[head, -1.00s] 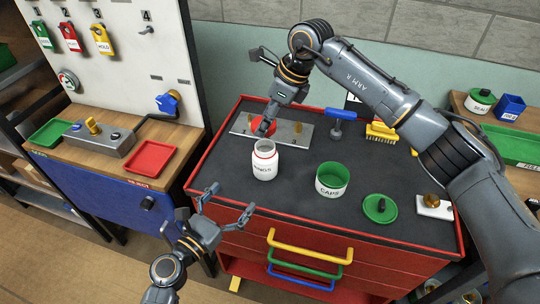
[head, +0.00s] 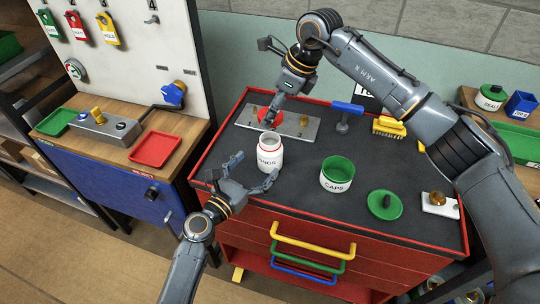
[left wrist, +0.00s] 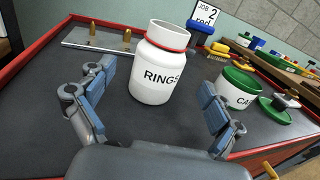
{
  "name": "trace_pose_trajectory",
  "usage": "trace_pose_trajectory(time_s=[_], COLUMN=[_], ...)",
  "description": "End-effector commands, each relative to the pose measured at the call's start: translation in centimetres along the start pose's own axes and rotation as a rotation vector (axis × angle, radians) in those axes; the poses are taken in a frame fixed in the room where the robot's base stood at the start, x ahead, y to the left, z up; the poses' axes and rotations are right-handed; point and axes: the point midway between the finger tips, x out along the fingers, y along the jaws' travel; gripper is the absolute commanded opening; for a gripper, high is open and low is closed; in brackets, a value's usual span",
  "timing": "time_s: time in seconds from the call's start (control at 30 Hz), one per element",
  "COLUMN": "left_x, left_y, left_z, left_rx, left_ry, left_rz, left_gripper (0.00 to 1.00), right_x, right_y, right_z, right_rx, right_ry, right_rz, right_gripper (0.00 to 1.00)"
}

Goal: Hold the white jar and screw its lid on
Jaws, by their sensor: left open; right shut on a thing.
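The white jar (head: 268,156), labelled RINGS, stands upright on the dark cart top. It has a red ring around its neck and no lid on its mouth. It also shows in the left wrist view (left wrist: 158,75). My left gripper (head: 255,171) is open at the jar's near side. In the left wrist view its fingers (left wrist: 155,88) are spread to either side, with the jar ahead between them. My right gripper (head: 267,121) is shut on the red lid (head: 265,114), which it partly hides, behind and above the jar. Neither shows in the left wrist view.
A metal plate with brass pegs (head: 303,129) lies behind the jar. The cart has a raised red rim (head: 290,212).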

Motion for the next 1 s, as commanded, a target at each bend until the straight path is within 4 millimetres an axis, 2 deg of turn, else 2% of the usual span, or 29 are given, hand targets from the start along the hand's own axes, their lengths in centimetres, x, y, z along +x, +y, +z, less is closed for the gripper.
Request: trace_pose_trajectory(time_s=[0.1, 0.23, 0.4, 0.67, 1.0], left_x=[2.0, 3.3, 3.9, 4.0, 3.9], left_y=[-0.1, 0.0, 0.0, -0.1, -0.1], left_z=[0.1, 0.1, 0.0, 0.0, 0.0], left_rx=[0.001, 0.001, 0.001, 0.001, 0.001], left_ry=[-0.001, -0.001, 0.000, 0.000, 0.001], left_rz=[-0.002, -0.001, 0.000, -0.001, -0.001], left_gripper=[0.92, 0.92, 0.92, 0.92, 0.23], right_x=[0.0, 0.0, 0.0, 0.0, 0.0], right_y=[0.0, 0.0, 0.0, 0.0, 0.0], right_z=[0.0, 0.0, 0.0, 0.0, 0.0], right_rx=[0.000, 0.000, 0.000, 0.000, 0.000], right_ry=[0.000, 0.000, 0.000, 0.000, 0.000], right_rz=[0.000, 0.000, 0.000, 0.000, 0.000], right_gripper=[0.40, 0.40, 0.40, 0.40, 0.40])
